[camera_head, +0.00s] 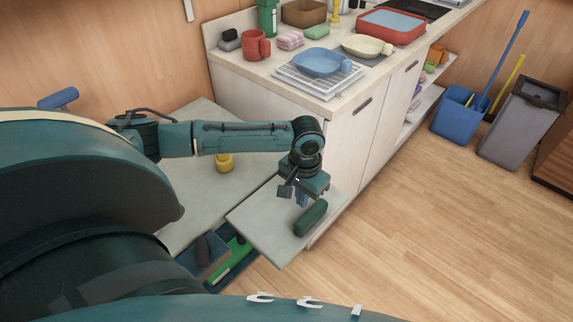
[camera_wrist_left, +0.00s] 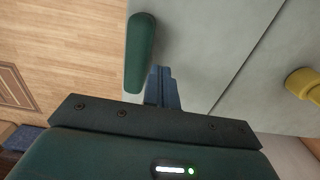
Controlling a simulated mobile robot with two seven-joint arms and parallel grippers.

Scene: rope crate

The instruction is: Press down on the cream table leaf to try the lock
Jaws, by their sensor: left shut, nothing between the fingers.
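The cream table leaf (camera_head: 262,222) juts out from the table beside the counter and looks level. It also fills the upper middle of the left wrist view (camera_wrist_left: 200,45). My left gripper (camera_head: 301,201) points down over the leaf's right part, near its outer edge. Its blue fingers (camera_wrist_left: 162,88) are shut together with nothing between them. I cannot tell whether the fingertips touch the leaf. A dark green rounded bar (camera_head: 311,217) lies on the leaf close beside the fingers; it also shows in the left wrist view (camera_wrist_left: 140,52). My right gripper is not in view. No lock is visible.
A yellow object (camera_head: 225,163) stands on the fixed table top (camera_head: 205,190), across a seam from the leaf. The counter cabinet (camera_head: 340,145) stands close behind the gripper. A dark bin with a green item (camera_head: 240,248) sits below the leaf.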

